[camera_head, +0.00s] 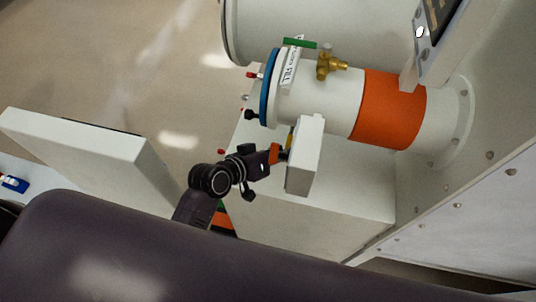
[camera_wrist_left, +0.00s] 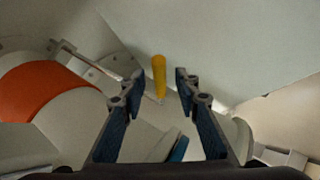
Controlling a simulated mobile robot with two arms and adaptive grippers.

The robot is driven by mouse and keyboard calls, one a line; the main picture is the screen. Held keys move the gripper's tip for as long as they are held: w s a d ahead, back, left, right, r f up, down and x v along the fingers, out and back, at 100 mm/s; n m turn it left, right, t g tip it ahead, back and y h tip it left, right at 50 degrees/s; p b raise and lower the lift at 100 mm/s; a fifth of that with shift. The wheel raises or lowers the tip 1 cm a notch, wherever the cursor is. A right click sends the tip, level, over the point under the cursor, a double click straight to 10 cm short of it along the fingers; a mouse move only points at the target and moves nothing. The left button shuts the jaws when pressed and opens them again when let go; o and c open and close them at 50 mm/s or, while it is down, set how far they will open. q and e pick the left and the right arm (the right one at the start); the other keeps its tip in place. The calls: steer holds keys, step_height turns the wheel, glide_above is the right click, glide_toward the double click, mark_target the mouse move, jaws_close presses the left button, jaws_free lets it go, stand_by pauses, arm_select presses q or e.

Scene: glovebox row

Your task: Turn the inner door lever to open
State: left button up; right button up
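The yellow lever (camera_wrist_left: 159,72) stands upright in the left wrist view, between and just past the two fingertips of my left gripper (camera_wrist_left: 159,90). The fingers are spread, with a visible gap on each side of the lever. In the head view only a small yellow piece of the lever (camera_head: 290,138) shows beside the white box (camera_head: 305,156) under the transfer tube. My left gripper (camera_head: 282,154) reaches that box from the left, and its fingertips are partly hidden there. The inner door itself cannot be made out. My right gripper is not in view.
The white tube (camera_head: 340,98) with an orange band (camera_head: 388,108) and blue-rimmed end (camera_head: 268,88) lies above my gripper. A brass valve (camera_head: 328,65) with a green handle (camera_head: 300,43) sits on top. A white panel (camera_head: 75,145) stands at left. Open floor shows at upper left.

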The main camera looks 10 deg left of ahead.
arm_select(q)
steer(key=v, duration=1)
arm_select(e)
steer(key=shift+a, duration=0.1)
arm_select(q)
steer(key=shift+f, duration=0.1)
